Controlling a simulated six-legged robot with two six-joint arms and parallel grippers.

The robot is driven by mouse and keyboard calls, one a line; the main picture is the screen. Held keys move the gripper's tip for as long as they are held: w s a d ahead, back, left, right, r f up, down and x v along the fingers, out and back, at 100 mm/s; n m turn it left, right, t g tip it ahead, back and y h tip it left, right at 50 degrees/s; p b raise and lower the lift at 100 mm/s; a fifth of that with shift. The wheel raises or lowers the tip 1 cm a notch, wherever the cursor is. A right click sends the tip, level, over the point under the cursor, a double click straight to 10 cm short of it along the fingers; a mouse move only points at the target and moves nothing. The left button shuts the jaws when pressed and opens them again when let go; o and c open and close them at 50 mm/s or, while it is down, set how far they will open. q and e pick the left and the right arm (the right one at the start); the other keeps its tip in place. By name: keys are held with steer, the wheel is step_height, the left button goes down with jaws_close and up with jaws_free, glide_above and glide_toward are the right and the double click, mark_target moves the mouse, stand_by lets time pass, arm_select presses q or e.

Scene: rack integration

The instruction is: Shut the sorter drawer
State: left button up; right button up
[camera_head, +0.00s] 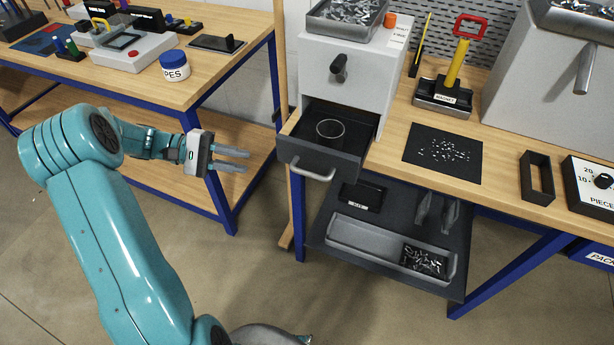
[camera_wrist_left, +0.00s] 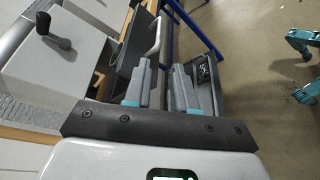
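The sorter drawer (camera_head: 335,165) is dark grey and stands pulled out from the light grey sorter cabinet (camera_head: 350,70). A round dark cup (camera_head: 330,130) stands inside it. Its pale curved handle (camera_head: 313,172) is on the front face. In the left wrist view the handle (camera_wrist_left: 152,40) shows just beyond the fingers. My left gripper (camera_head: 232,160) is open, with a gap between its two fingers. It is empty, to the left of the drawer front and apart from it, with fingers pointing right. My right gripper is not in either view.
A black mat (camera_head: 443,152) with small metal pieces lies right of the cabinet. A lower shelf below the drawer holds a grey tray (camera_head: 385,248). The left workbench (camera_head: 225,52) stands behind my left arm. Floor is clear in front.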

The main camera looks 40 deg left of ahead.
mark_target(297, 172)
arm_select(q)
steer(key=p+x, duration=0.3)
steer(key=x, duration=1.3)
steer(key=shift+d+r, duration=0.15)
jaws_close()
